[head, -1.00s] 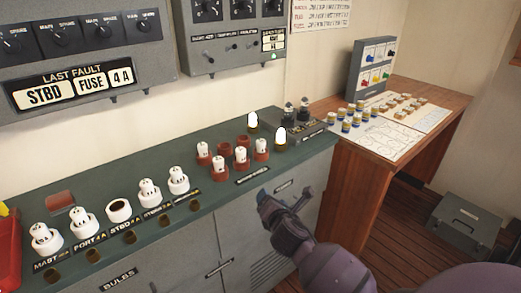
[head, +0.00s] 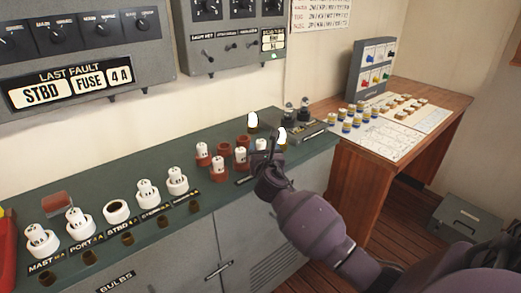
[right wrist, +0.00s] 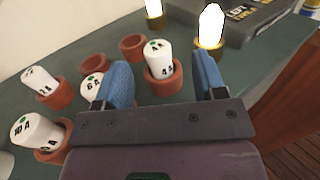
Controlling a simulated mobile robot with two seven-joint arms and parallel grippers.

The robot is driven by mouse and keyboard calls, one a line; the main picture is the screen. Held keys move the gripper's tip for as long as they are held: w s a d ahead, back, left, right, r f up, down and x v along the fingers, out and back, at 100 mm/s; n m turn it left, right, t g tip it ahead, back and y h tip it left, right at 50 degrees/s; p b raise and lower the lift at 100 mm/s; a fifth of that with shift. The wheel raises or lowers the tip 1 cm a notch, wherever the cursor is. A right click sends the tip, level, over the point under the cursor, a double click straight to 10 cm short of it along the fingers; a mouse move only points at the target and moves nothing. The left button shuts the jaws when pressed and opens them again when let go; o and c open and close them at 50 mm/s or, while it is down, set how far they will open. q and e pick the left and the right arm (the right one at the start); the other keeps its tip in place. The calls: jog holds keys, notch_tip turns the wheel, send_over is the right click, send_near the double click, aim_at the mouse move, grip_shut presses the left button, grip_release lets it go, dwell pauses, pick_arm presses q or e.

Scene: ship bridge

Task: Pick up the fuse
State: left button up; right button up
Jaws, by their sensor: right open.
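A white fuse (right wrist: 158,60), its label small and apparently reading 4 A, stands upright in a red-brown cup in the right wrist view. My right gripper (right wrist: 164,78) is open, its blue fingertips apart, with this fuse ahead between them; I cannot tell any contact. In the head view the right gripper (head: 268,158) is over the front right of the fuse cups, hiding part of them. Other white fuses stand in cups: a 6 A fuse (right wrist: 92,86), a 10 A fuse (right wrist: 30,130) and another (right wrist: 40,80). My left gripper is not in view.
A fault panel (head: 70,83) reads STBD, FUSE, 4 A. The STBD holder (head: 117,211) on the green counter is empty; its neighbours hold white fuses. Two empty cups (right wrist: 133,47) and lit white bulbs (right wrist: 211,25) stand near the gripper. A wooden desk (head: 350,165) is right.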

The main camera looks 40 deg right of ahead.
aim_at(261, 145)
jog(key=x, duration=0.2)
jog(key=b+x, duration=0.1)
jog(key=x, duration=0.1)
jog(key=shift+w+a+f, duration=0.1)
jog(key=shift+a+f, duration=0.1)
jog(key=shift+f, duration=0.05)
jog(key=shift+w+d+r, duration=0.1)
jog(key=shift+w+d, duration=0.25)
jog(key=shift+w, duration=0.15)
jog(key=c, duration=1)
jog(key=shift+r, duration=0.1)
